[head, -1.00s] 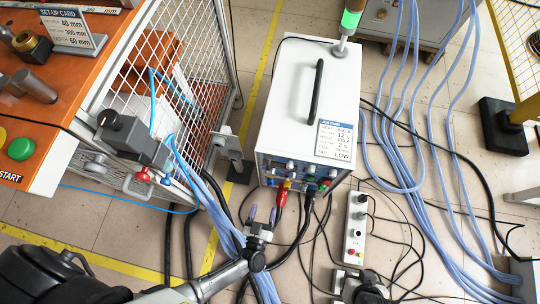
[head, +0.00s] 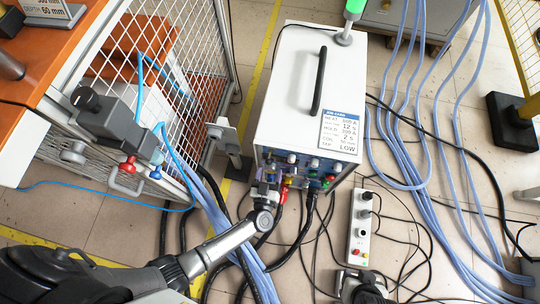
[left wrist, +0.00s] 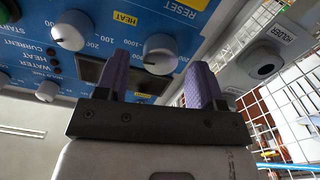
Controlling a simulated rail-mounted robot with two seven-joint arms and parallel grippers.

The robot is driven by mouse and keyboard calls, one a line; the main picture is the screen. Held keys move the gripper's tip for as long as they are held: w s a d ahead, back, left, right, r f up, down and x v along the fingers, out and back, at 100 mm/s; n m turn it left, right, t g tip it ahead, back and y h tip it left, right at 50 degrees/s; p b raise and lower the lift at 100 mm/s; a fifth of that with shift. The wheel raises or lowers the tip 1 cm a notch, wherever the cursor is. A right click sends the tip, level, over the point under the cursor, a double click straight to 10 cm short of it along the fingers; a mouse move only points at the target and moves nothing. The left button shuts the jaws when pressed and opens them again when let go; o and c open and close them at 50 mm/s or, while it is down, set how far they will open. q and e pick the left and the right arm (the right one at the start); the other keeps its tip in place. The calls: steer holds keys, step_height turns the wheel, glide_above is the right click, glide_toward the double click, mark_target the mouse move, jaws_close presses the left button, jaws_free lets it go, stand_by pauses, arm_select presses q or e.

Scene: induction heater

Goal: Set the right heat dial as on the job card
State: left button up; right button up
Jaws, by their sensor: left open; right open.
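The white heater (head: 300,80) has a blue front panel with several pale dials. In the left wrist view a white dial (left wrist: 160,53) with a HEAT label and a scale lies between and just beyond the purple fingertips. Another white dial (left wrist: 70,30) with a HEAT label is to its left. I cannot tell which of them the task calls right. My left gripper (head: 270,180) is open at the panel's left part; contact is not visible. The job card (head: 340,130) lies on the heater and lists HEAT, HOLD, COIL and TAP LOW. My right gripper (head: 362,288) is at the bottom edge, away from the heater.
A mesh cage (head: 190,50) and blue hoses (head: 225,215) stand left of the heater.

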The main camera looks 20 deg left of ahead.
arm_select(q)
steer(key=shift+w+a, duration=0.15)
steer(key=shift+w, duration=0.35)
steer(key=c, duration=0.9)
